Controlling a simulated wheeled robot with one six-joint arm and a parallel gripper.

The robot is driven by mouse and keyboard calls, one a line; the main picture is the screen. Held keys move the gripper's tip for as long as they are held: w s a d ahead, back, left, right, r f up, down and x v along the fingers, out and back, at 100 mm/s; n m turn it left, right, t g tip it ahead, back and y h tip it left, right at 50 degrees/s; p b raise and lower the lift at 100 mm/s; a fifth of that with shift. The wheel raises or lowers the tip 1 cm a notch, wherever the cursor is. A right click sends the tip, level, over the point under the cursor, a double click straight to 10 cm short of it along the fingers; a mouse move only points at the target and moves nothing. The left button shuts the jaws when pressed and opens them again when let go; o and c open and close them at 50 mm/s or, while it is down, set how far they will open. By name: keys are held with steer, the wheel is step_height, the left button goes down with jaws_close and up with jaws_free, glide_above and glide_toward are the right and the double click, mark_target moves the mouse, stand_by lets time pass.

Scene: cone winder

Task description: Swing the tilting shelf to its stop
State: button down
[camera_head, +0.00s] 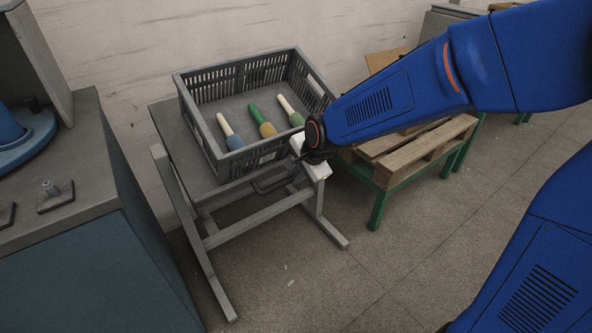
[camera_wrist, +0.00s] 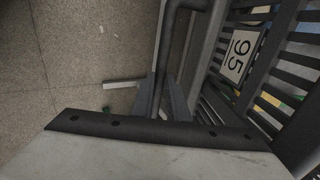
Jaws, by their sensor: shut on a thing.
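The tilting shelf (camera_head: 172,128) is a grey plate on a grey metal stand, carrying a grey slatted crate. A dark bar handle (camera_head: 268,186) sticks out at its front edge. In the wrist view the handle (camera_wrist: 170,45) runs down between the fingers of my gripper (camera_wrist: 162,98), which is shut on it. In the head view my gripper (camera_head: 294,172) is at the shelf's front right, partly hidden by my own wrist. I cannot tell the shelf's exact tilt or see its stop.
The crate (camera_head: 196,128) holds three yarn cones, blue, yellow and green; its label (camera_wrist: 239,55) reads 95 in the wrist view. A blue-grey machine (camera_head: 110,235) stands at left. A wooden pallet (camera_head: 425,150) on a green frame stands at right. The front floor is clear.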

steer(key=shift+s+d+f, duration=0.1)
steer(key=shift+s+f, duration=0.05)
steer(key=shift+f, duration=0.15)
steer(key=c, duration=1.7)
jaws_free()
steer(key=shift+f, duration=0.15)
steer(key=shift+r, duration=0.25)
steer(key=v, duration=1.7)
steer(key=shift+r, duration=0.1)
steer(key=s+d+f+n+h, duration=0.1)
steer(key=s+d+n, duration=0.2)
steer(key=s+d, duration=0.3)
steer(key=s+d+f+n+h, duration=0.1)
steer(key=s+d+n, duration=0.3)
steer(key=s+d, duration=0.3)
steer(key=s+d+f+n+h, duration=0.1)
steer(key=s+d, duration=0.5)
steer(key=d, duration=0.6)
steer(key=shift+s+f+n+h, duration=0.15)
steer(key=shift+f+n, duration=0.15)
steer(key=shift+n, duration=0.35)
steer(key=shift+f+n+h, duration=0.15)
steer(key=shift+f+n, duration=0.15)
steer(key=shift+n, duration=0.35)
